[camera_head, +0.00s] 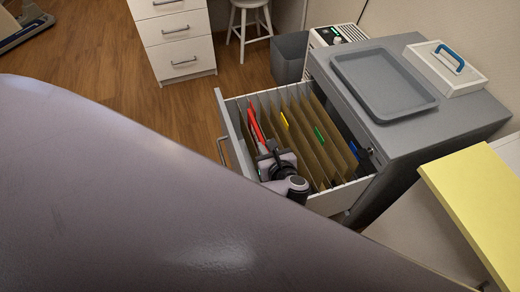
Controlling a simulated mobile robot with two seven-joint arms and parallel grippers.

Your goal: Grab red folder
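The red folder (254,123) stands near the front end of the open drawer (221,112), at the left of the row of folders. Its upper part shows, slightly tilted. A gripper (266,150), which I take as my left one, is at the near end of the red folder, over the drawer. Its fingertips are small and dark, and I cannot tell whether they are closed on the folder. The rest of its arm is hidden behind my large arm link in the foreground. My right gripper is not in view.
Brown folders with yellow (284,120), green (319,134) and blue (354,149) tabs stand close to the right. The grey cabinet (478,108) carries a grey tray (385,82) and a white box (446,68) with a blue handle. A yellow board (480,200) is at right.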

